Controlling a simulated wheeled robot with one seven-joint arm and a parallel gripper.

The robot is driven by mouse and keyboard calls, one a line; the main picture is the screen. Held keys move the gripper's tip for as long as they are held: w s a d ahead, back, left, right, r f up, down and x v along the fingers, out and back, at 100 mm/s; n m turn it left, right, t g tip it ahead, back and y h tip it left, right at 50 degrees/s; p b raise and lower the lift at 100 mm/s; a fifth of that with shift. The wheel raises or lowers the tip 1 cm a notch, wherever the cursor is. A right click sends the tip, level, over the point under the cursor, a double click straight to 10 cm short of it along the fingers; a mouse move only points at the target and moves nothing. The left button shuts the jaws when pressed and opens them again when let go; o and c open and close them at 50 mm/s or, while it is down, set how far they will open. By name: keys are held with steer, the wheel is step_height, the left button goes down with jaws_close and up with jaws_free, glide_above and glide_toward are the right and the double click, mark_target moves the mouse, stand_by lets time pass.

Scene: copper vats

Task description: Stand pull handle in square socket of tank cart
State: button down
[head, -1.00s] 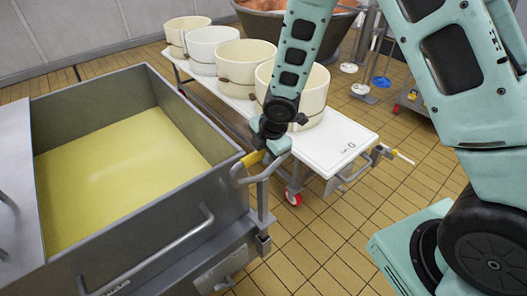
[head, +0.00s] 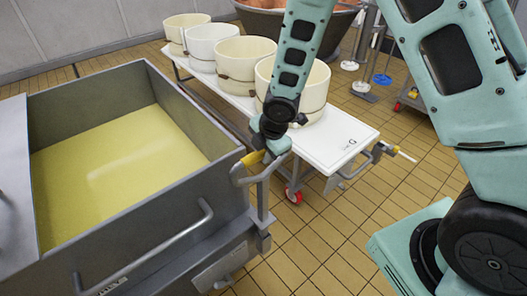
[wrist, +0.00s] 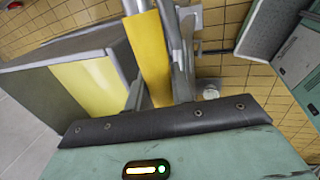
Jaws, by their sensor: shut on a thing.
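The pull handle is a bent grey tube with a yellow grip (head: 252,158). My gripper (head: 268,146) is shut on it near the yellow part. The handle's straight leg hangs roughly upright beside the right corner of the grey tank cart (head: 225,172). Its lower end is close to a small square socket block (head: 263,242) on that corner; I cannot tell whether it is inside. In the wrist view the yellow grip (wrist: 150,60) runs up from my gripper, with grey tube to its right.
The tank holds yellow liquid (head: 125,155) and has a grey side rail (head: 165,247). A white table on wheels (head: 335,145) with several cream tubs stands behind my gripper. Tiled floor (head: 330,235) is clear to the right of the tank.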

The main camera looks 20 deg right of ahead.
mark_target(265, 176)
steer(key=shift+f+b, duration=1.05)
steer(key=shift+f, duration=0.1)
steer(key=shift+f+b, duration=4.2)
steer(key=shift+f, duration=0.35)
steer(key=c, duration=1.2)
jaws_free()
steer(key=shift+o, duration=0.4)
steer(key=shift+f, duration=0.1)
steer(key=p+v, duration=0.5)
steer(key=v, duration=1.2)
steer(key=shift+r+p, duration=0.25)
steer(key=shift+p, duration=0.05)
